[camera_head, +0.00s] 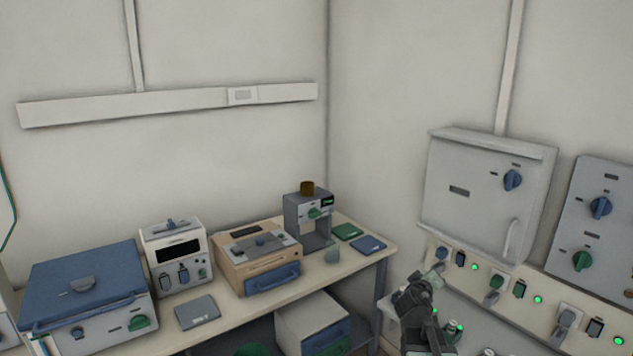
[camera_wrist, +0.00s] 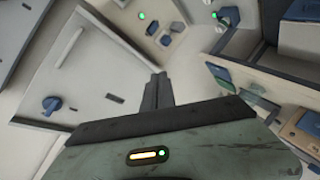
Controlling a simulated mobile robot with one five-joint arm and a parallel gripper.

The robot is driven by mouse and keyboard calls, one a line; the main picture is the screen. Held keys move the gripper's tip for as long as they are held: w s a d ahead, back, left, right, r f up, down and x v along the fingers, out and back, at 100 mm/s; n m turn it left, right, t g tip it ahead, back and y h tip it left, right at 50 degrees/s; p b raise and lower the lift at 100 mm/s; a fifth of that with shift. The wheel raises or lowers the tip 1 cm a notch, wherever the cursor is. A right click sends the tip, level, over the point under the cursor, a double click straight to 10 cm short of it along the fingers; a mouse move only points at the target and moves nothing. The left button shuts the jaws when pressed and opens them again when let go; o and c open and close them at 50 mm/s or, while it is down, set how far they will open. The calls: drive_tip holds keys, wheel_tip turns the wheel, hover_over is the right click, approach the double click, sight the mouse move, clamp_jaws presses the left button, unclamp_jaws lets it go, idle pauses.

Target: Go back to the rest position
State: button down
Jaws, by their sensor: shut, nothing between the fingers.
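My gripper (camera_head: 434,277) is in front of the wall at the lower right of the head view, close to the left end of the socket strip in the picture. In the wrist view its two fingers (camera_wrist: 157,92) are together with nothing between them. Behind them is the grey wall cabinet (camera_wrist: 112,62), which also shows in the head view (camera_head: 470,215) with a blue knob and a pale handle. Its door looks closed. Whether the fingers touch the wall or strip cannot be told.
The socket strip (camera_head: 535,309) carries switches, plugs and green lamps below the cabinet. A panel (camera_head: 598,222) with blue and green knobs is at the right. A bench (camera_head: 228,308) with several instruments stands at the left.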

drive_tip(key=s+a+f+m+g+y, duration=0.2)
drive_tip(key=s+a+f+g, duration=0.4)
drive_tip(key=s, duration=0.5)
drive_tip(key=s+a+f+m+g+y, duration=0.2)
drive_tip(key=s+a+f+g+y, duration=0.3)
drive_tip(key=s+a+f, duration=0.5)
drive_tip(key=shift+s+a+f+g, duration=0.25)
drive_tip(key=shift+s+a+g, duration=0.4)
drive_tip(key=shift+a, duration=0.25)
drive_tip(key=shift+w, duration=0.1)
